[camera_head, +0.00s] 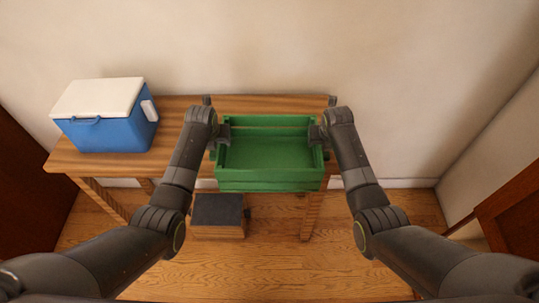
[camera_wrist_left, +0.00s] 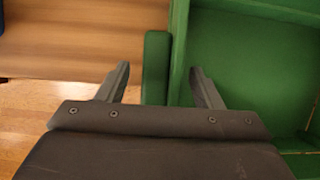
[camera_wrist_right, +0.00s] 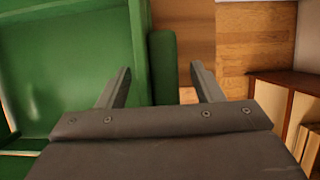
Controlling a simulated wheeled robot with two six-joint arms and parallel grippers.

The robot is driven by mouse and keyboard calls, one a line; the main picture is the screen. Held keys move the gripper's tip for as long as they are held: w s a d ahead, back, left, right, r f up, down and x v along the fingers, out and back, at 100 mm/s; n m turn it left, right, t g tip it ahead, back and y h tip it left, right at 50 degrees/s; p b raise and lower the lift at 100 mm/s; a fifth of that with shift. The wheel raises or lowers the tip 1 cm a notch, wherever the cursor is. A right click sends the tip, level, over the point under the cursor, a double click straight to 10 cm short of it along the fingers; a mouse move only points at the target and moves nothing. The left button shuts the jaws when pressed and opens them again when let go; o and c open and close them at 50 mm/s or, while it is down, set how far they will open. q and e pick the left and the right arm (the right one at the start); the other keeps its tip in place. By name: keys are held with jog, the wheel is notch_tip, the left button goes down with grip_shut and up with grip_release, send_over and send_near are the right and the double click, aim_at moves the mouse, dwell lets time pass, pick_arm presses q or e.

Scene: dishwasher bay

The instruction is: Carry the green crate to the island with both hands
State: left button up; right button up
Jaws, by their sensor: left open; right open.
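The green crate (camera_head: 268,185) is empty and sits on the wooden table (camera_head: 175,112), at its right part. My left gripper (camera_head: 220,133) is at the crate's left side. In the left wrist view its open fingers (camera_wrist_left: 160,88) stand on either side of the crate's left wall and green side handle (camera_wrist_left: 156,65). My right gripper (camera_head: 317,135) is at the crate's right side. In the right wrist view its open fingers (camera_wrist_right: 160,88) straddle the right wall and side handle (camera_wrist_right: 163,65). I cannot tell whether any finger touches the crate. The island is not identifiable.
A blue cooler with a white lid (camera_head: 108,125) stands on the table's left part. A low stool with a dark top (camera_head: 218,210) is on the wooden floor below. A wall is behind the table. Wooden furniture (camera_head: 510,210) stands at the right edge.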

pick_arm(q)
jog(key=shift+w+f, duration=0.15)
jog(key=shift+f, duration=0.3)
pick_arm(e)
jog(key=shift+w+f, duration=0.15)
jog(key=shift+f, duration=0.3)
pick_arm(q)
jog(key=c, duration=1.2)
pick_arm(e)
jog(key=c, duration=1.2)
jog(key=shift+r, duration=0.1)
